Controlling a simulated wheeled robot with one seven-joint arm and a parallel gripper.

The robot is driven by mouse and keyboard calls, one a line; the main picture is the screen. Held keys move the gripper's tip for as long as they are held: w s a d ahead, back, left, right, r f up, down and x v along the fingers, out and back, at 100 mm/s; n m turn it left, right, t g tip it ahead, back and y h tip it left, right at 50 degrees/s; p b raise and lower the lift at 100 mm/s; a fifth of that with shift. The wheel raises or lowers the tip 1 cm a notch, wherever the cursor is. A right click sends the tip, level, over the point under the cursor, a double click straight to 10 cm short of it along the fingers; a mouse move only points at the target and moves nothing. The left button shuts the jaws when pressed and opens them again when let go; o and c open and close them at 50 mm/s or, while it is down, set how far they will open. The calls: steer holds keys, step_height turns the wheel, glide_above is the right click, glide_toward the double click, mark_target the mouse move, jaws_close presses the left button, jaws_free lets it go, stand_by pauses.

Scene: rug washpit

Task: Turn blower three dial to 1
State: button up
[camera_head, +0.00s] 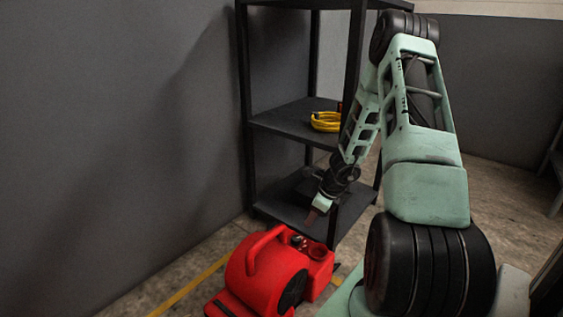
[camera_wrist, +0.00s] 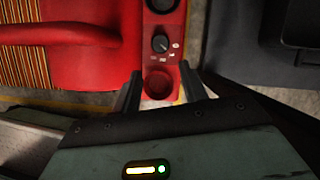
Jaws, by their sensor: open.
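A red blower (camera_head: 268,272) stands on the floor in the head view, with a handle on top and a control panel at its right end. In the wrist view its red body (camera_wrist: 75,62) fills the upper left. A black dial (camera_wrist: 161,43) with a pale pointer line and small white marks sits on the red panel. My gripper (camera_wrist: 160,80) is open, its two dark fingers apart on either side of the panel's lower end, below the dial in the picture. The fingers are not around the dial. In the head view my gripper (camera_head: 313,216) is just above the panel. The marks are too small to read.
A black shelf rack (camera_head: 290,117) stands behind the blower, with a coiled yellow hose or cable (camera_head: 325,121) on its middle shelf. A dark wall is at the left. A yellow floor line (camera_head: 190,287) runs by the blower. A round red recess (camera_wrist: 158,84) lies below the dial.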

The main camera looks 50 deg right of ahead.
steer(key=a+p+v, duration=0.1)
steer(key=p+v, duration=0.2)
steer(key=v, duration=0.3)
steer(key=w+a+r+n+p, duration=0.3)
steer(key=a+r, duration=0.2)
steer(key=r, duration=0.1)
steer(key=w+a+r+n+y+p, duration=0.1)
steer(key=w+a+r+n+p, duration=0.2)
steer(key=a+r+p, duration=0.1)
step_height(320, 180, up, 3)
steer(key=shift+a+f+n, duration=0.15)
steer(key=shift+a+n, duration=0.25)
steer(key=shift+a, duration=0.25)
